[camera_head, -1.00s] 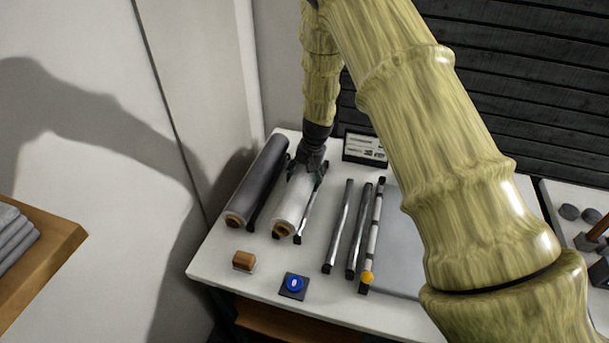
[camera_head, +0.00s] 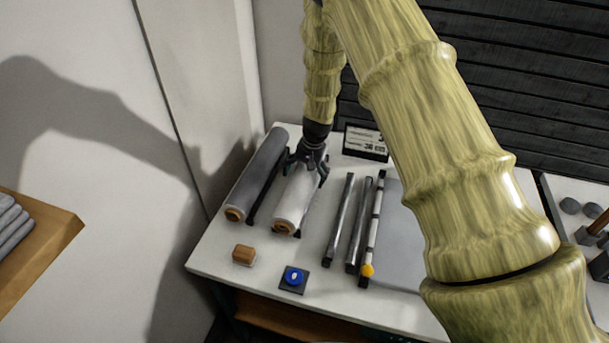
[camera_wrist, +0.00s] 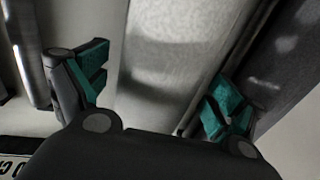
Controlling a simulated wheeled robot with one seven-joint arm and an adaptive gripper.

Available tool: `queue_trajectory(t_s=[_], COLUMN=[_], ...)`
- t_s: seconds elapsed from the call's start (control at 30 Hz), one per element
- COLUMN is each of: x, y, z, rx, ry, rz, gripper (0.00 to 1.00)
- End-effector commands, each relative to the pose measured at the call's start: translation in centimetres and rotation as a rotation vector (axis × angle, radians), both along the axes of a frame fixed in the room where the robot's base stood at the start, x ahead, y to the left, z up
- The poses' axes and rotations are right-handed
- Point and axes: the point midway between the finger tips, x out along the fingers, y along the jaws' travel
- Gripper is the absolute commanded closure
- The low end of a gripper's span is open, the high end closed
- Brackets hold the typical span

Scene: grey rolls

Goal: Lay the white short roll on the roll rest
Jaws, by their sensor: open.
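The white short roll (camera_head: 293,205), with a brown core at its near end, lies lengthwise on the left part of the table. A dark-ended rail of what looks like the roll rest (camera_head: 297,233) shows at its near right. The rest is mostly hidden under the roll, and I cannot tell if the roll bears on both rails. My gripper (camera_head: 306,168) is open at the roll's far end, fingers on either side of it. In the wrist view my open gripper (camera_wrist: 158,85) straddles the pale roll (camera_wrist: 170,45); contact is unclear.
A larger grey roll (camera_head: 258,175) lies close on the left. A brown block (camera_head: 244,254) and blue button (camera_head: 293,277) sit in front. A sign (camera_head: 366,143) stands behind.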

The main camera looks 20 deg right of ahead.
Motion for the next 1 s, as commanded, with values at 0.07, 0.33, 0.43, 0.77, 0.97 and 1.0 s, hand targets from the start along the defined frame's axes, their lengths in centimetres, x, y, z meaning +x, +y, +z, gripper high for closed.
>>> queue_trajectory(t_s=[0.07, 0.33, 0.43, 0.77, 0.97, 1.0], x=[-0.1, -0.2, -0.3, -0.9, -1.1, -1.1], y=[0.0, -0.3, -0.6, -1.5, -1.8, -1.8], z=[-0.1, 2.1, 3.8, 9.2, 11.2, 11.4], rx=[0.0, 0.0, 0.001, 0.0, 0.0, 0.0], ry=[0.001, -0.002, -0.003, -0.002, 0.0, 0.0], rz=[0.0, 0.0, 0.0, 0.0, -0.001, -0.001], gripper=[0.05, 0.05, 0.05, 0.05, 0.05, 0.05])
